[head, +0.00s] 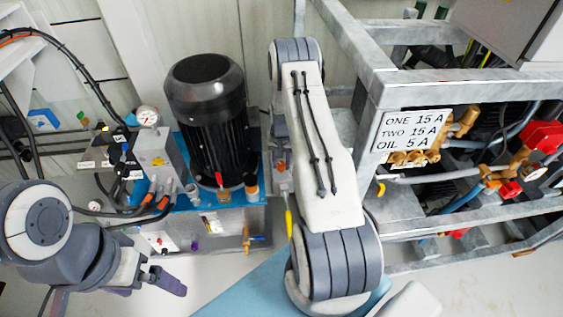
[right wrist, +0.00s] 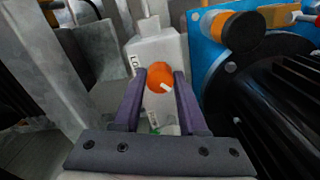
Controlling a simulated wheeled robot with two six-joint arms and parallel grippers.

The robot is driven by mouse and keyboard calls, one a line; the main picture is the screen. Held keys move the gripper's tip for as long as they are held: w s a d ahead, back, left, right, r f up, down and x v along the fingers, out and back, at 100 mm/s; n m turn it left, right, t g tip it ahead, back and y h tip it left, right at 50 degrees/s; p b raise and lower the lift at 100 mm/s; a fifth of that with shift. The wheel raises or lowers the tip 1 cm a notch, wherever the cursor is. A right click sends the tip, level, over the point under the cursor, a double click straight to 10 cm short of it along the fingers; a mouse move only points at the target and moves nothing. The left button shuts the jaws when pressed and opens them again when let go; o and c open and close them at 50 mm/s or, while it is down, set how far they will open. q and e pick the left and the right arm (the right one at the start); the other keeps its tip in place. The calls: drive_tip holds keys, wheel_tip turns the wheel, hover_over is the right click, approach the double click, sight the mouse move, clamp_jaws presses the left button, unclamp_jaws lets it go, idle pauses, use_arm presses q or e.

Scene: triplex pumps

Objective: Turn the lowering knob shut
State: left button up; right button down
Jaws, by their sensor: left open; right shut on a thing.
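The lowering knob (right wrist: 159,77) is a round orange knob with a white mark, on the front of a pale grey box (right wrist: 158,50) in the right wrist view. The white mark points to the lower right. My right gripper (right wrist: 160,84) has its two purple fingers on either side of the knob and is shut on it. My left gripper (head: 150,284) is open and empty at the lower left of the head view, apart from the equipment.
A black motor (head: 209,115) stands on a blue-topped unit (head: 225,197) left of my right arm. The floor at the lower right (head: 480,285) is clear.

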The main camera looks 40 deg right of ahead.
sight(282, 164)
drive_tip(key=m, duration=0.3)
drive_tip(key=shift+s+m, duration=0.15)
drive_tip(key=shift+m, duration=0.25)
drive_tip(key=shift+m+p, duration=0.4)
drive_tip(key=shift+m, duration=1.6)
drive_tip(key=shift+c, duration=2.2)
unclamp_jaws()
drive_tip(key=shift+r, duration=0.35)
wheel_tip(282, 164, up, 10)
drive_tip(key=p, duration=0.1)
